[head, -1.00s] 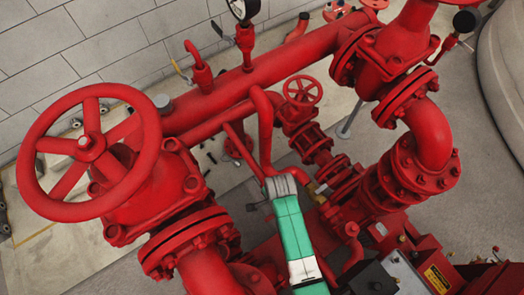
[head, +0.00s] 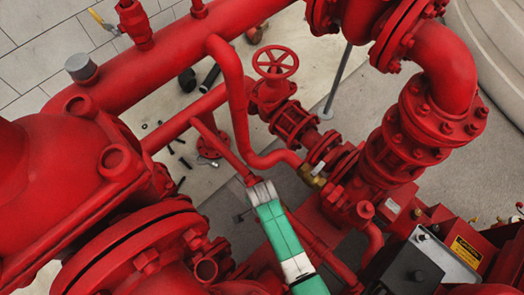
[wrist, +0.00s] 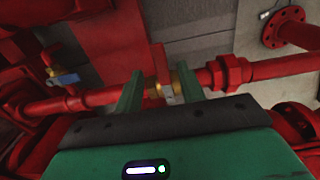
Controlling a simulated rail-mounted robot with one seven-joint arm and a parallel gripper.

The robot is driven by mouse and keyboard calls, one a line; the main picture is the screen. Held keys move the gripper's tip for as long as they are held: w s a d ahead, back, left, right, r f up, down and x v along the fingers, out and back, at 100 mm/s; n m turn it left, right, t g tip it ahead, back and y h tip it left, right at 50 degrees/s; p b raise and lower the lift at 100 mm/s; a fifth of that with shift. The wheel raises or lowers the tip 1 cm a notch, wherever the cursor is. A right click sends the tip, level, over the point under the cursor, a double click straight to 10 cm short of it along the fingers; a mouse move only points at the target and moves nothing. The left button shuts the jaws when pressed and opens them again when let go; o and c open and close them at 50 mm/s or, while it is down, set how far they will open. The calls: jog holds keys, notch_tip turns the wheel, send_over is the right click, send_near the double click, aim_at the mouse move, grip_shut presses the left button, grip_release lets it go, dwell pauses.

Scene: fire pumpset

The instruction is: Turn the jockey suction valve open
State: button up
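In the wrist view a small brass valve (wrist: 178,80) with a pale metal piece sits in a red horizontal pipe. I cannot tell for certain that it is the jockey suction valve. My gripper (wrist: 160,74) has two green fingers spread apart, with the brass body and pipe showing between and beyond them. Contact cannot be told. In the head view a brass fitting (head: 312,180) with a pale handle sits right of my green arm. A small red handwheel valve (head: 275,62) stands above it. My fingertips are not discernible in the head view.
A blue-handled valve (wrist: 66,79) lies left of the fingers in the wrist view. A red flange (wrist: 284,28) is at upper right. In the head view thick red pipes surround my arm, and a black box (head: 398,272) stands at lower right.

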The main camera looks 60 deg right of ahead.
notch_tip(320, 180, down, 2)
grip_shut()
dwell(0.3)
jog(key=shift+r, duration=0.1)
